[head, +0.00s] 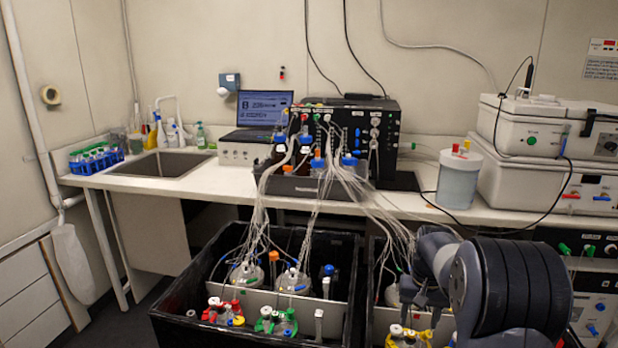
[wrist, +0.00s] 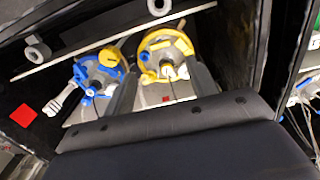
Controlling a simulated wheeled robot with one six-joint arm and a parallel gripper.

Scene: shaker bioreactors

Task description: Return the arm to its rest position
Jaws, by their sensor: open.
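My arm (head: 505,285) reaches forward at the lower right of the head view, bent over the right black tub. My gripper (head: 424,297) hangs at its end above the tub. In the wrist view my gripper (wrist: 163,65) is open, its two dark fingers spread apart, and I see nothing held between them. A bottle with a yellow cap ring (wrist: 166,55) lies beyond and between the fingers. A bottle with a blue cap ring (wrist: 97,73) is to its left. I cannot tell the exact gap between the fingers and the bottles.
A left black tub (head: 335,268) holds several tubed bottles. Tubes run from it to a black control unit (head: 373,125) on the bench (head: 240,190). A white canister (head: 459,178) and stacked white boxes (head: 545,150) stand at right. Open floor lies at lower left.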

